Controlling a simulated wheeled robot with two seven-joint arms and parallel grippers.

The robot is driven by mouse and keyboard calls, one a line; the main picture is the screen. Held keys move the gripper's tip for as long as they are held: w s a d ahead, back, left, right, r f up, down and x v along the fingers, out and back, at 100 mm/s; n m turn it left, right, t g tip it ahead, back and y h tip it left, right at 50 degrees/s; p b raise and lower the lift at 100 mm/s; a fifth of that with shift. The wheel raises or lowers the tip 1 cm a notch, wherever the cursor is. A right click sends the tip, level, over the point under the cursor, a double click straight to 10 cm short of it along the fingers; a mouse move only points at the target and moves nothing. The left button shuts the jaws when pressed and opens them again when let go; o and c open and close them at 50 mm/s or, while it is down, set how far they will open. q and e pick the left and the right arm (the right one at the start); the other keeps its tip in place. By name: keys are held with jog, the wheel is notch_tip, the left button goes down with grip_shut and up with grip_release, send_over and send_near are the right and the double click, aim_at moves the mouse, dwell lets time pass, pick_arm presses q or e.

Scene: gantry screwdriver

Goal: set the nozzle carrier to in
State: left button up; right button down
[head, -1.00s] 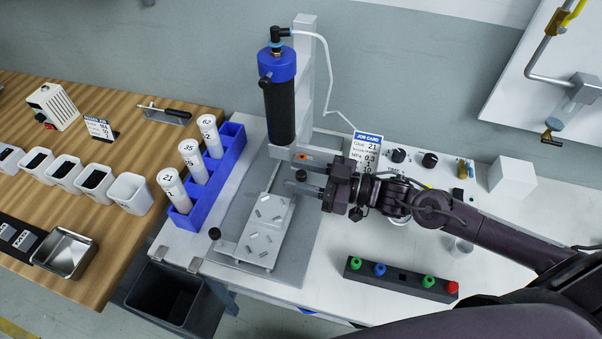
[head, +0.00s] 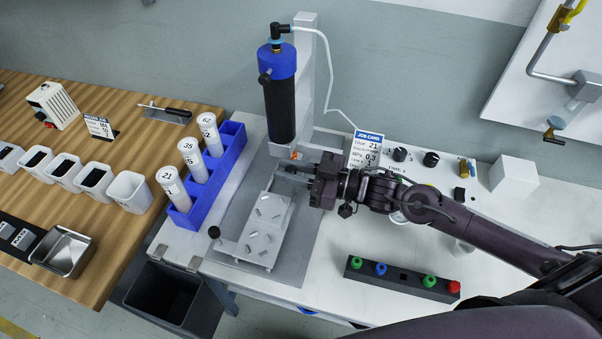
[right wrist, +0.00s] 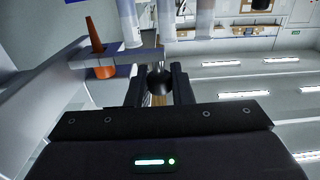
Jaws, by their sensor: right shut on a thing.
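The nozzle carrier (head: 281,150) is a light grey block under the black dispenser cylinder (head: 281,112) with its blue cap. An orange nozzle (head: 295,155) shows at its right end. In the right wrist view the orange cone nozzle (right wrist: 103,72) stands to the left of my fingers, apart from them. My right gripper (head: 287,173) is just below and in front of the carrier. In the right wrist view it is shut on a round black knob (right wrist: 160,79), which sits between the two fingers. The fingers mostly hide the knob in the head view. My left gripper is not in view.
The white fixture plate (head: 262,238) with small metal pieces lies below the gripper, with another black knob (head: 214,232) at its left. A blue rack (head: 229,150) of white cartridges stands left. A job card (head: 367,148) and button box (head: 403,279) are right.

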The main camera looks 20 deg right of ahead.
jog(key=shift+x, duration=1.1)
jog(key=c, duration=1.3)
grip_release()
jog(key=shift+a, duration=0.15)
jog(key=shift+w+r, duration=0.1)
jog(key=shift+w, duration=0.05)
jog(key=shift+d, duration=0.2)
